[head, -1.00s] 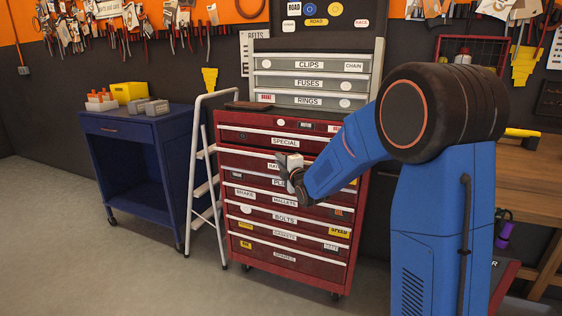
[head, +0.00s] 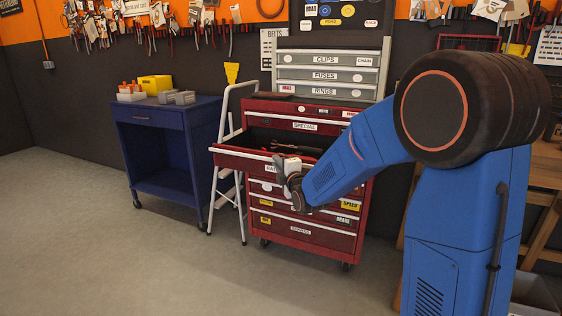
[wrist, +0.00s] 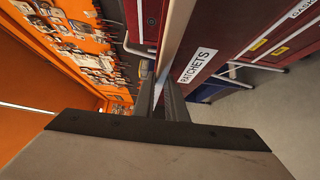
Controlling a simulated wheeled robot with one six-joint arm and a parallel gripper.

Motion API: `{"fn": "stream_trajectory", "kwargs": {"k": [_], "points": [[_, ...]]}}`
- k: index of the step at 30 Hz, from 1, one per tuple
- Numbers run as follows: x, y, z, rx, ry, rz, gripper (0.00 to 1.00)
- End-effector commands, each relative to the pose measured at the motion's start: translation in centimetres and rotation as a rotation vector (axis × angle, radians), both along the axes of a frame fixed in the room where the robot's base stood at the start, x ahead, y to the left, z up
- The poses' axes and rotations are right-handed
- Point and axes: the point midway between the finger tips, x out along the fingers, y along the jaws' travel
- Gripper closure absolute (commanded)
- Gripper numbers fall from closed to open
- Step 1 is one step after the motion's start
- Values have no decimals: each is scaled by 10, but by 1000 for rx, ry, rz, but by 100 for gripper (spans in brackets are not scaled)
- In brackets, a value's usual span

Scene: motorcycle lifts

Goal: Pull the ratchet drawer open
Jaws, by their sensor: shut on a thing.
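The ratchet drawer (head: 240,157) is a red drawer with a pale edge strip, second from the top of the red tool cabinet. It stands well out from the cabinet, and dark tools show inside it. Its label, RATCHETS, reads clearly in the wrist view (wrist: 197,65). My gripper (head: 284,164) is at the drawer's front edge, right of its middle. In the wrist view the fingers (wrist: 168,95) are shut on the pale edge strip next to the label. My wrist hides part of the drawer front.
The SPECIAL drawer (head: 305,127) above is shut, as are those below. A white step ladder (head: 222,130) stands close on the left, beside the open drawer. A blue cart (head: 160,115) is farther left. The floor in front (head: 150,260) is clear.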

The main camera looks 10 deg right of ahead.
Motion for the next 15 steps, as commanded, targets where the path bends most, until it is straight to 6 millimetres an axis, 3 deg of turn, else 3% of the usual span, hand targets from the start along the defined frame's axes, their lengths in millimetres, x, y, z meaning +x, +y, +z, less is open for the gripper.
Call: {"fn": "stream_trajectory", "kwargs": {"k": [6,15], "points": [[-17,12,-1,1,2,0,100],[-22,16,-1,0,3,-1,100]]}}
